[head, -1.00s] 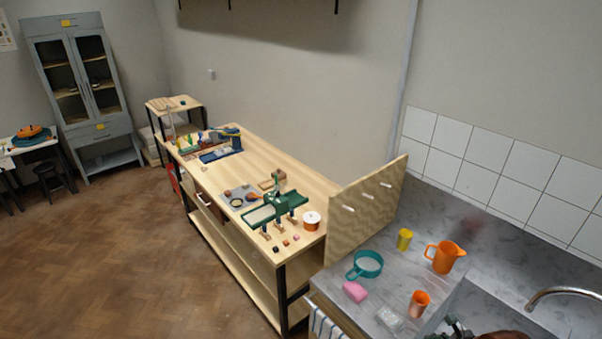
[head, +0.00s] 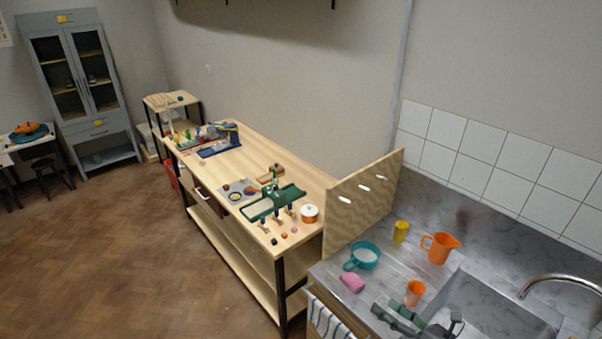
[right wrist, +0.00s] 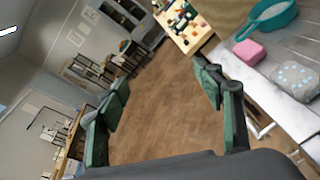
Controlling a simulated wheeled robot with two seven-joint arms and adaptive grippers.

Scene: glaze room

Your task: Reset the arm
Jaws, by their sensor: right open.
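My right gripper (head: 396,303) shows at the bottom of the head view, above the counter's front part by the sink. Its dark green fingers are spread apart. In the right wrist view the two fingers (right wrist: 163,92) stand wide apart with only the wooden floor seen between them, so it is empty. My left gripper is in neither view.
The grey counter (head: 325,272) holds a teal sieve (head: 366,256), pink sponge (head: 352,283), yellow cup (head: 401,231), orange jug (head: 440,247) and orange cup (head: 414,291). A sink (head: 500,308) lies right. A wooden panel (head: 350,208) separates the workbench (head: 240,150).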

